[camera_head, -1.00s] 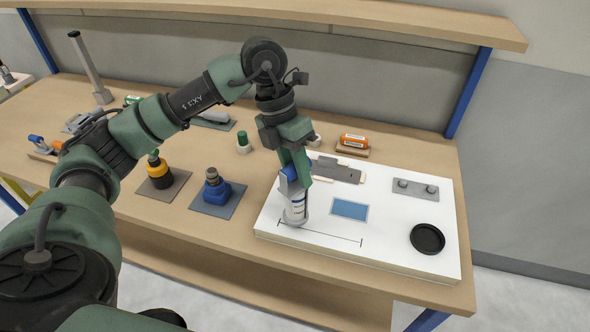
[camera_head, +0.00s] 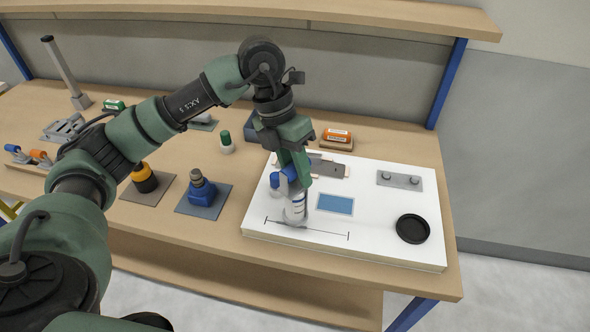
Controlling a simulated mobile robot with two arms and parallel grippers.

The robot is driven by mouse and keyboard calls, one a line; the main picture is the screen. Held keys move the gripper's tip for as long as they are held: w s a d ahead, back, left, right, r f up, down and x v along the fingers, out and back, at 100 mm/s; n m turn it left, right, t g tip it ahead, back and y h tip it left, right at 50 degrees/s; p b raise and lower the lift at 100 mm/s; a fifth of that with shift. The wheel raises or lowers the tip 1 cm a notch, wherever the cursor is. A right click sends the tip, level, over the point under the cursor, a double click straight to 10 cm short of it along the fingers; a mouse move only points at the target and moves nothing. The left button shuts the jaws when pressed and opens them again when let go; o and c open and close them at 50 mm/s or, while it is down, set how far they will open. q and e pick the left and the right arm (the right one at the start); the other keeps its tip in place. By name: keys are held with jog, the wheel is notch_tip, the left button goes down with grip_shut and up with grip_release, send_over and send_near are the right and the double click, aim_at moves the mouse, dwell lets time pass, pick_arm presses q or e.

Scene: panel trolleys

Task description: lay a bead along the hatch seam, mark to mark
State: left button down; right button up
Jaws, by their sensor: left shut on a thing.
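The white panel (camera_head: 385,245) lies flat on the bench. A thin dark line with a short cross mark at each end, the seam (camera_head: 325,232), runs along its front left part. My right gripper is not in view.
On the panel are a blue rectangle (camera_head: 336,204), a grey plate with two knobs (camera_head: 400,181) and a black round dish (camera_head: 412,229).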

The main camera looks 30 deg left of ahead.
pick_arm(q)
jog(key=shift+w+d, duration=0.2)
jog(key=shift+d, duration=0.65)
jog(key=shift+w+d, duration=0.2)
jog(key=shift+d, duration=0.65)
jog(key=shift+w+d, duration=0.25)
jog(key=shift+d, duration=0.6)
jog(key=shift+w+d, duration=0.2)
jog(key=shift+d, duration=0.65)
jog(key=shift+w+d, duration=0.2)
jog(key=shift+d, duration=0.65)
jog(key=shift+w+d, duration=0.2)
jog(key=shift+d, duration=0.75)
